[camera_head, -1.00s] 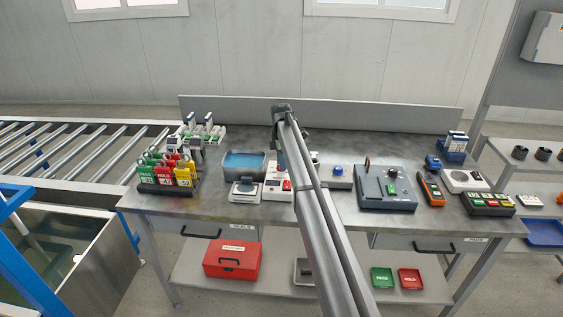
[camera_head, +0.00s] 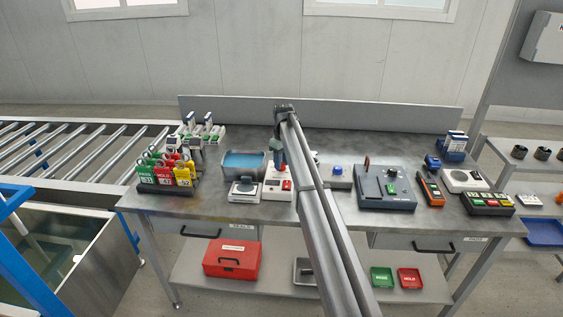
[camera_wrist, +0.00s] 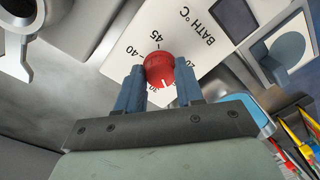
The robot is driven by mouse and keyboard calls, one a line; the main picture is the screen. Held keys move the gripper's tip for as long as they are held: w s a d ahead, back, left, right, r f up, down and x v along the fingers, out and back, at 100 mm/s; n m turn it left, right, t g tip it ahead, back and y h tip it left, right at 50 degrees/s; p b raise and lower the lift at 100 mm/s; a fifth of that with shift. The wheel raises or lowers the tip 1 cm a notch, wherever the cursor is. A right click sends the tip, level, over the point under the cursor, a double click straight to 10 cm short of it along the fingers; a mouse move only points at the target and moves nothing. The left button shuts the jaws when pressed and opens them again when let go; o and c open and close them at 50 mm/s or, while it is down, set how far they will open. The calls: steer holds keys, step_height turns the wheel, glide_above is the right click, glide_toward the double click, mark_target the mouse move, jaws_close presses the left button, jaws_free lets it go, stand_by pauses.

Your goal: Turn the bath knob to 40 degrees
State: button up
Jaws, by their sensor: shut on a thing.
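The red bath knob (camera_wrist: 160,69) sits on a white panel (camera_wrist: 113,62) printed "BATH °C", with 30, 40 and 45 marks around it. My gripper (camera_wrist: 160,88) is shut on the knob, one blue finger on either side of it. A white line shows on the knob, on the side facing the bottom of the wrist picture; I cannot tell exactly which number it lines up with. In the head view my gripper (camera_head: 279,166) is over the white control box (camera_head: 278,194), and the arm hides part of that area.
The blue-filled bath (camera_head: 243,163) stands just left behind the control box. A small scale (camera_head: 244,190) is to its left, and a tag rack (camera_head: 168,188) stands farther left. A grey test unit (camera_head: 386,190) stands on the right. The back of the bench is mostly clear.

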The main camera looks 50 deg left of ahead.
steer(key=m, duration=0.7)
steer(key=shift+d, duration=0.1)
steer(key=m, duration=0.4)
steer(key=shift+s, duration=0.15)
steer(key=m, duration=0.3)
steer(key=shift+m+y, duration=0.3)
steer(key=m, duration=0.3)
steer(key=shift+s+m+t, duration=0.1)
steer(key=shift+m+t, duration=0.2)
steer(key=m, duration=0.3)
steer(key=shift+m, duration=0.4)
steer(key=m, duration=0.6)
steer(key=shift+a+m, duration=0.25)
steer(key=shift+m, duration=0.05)
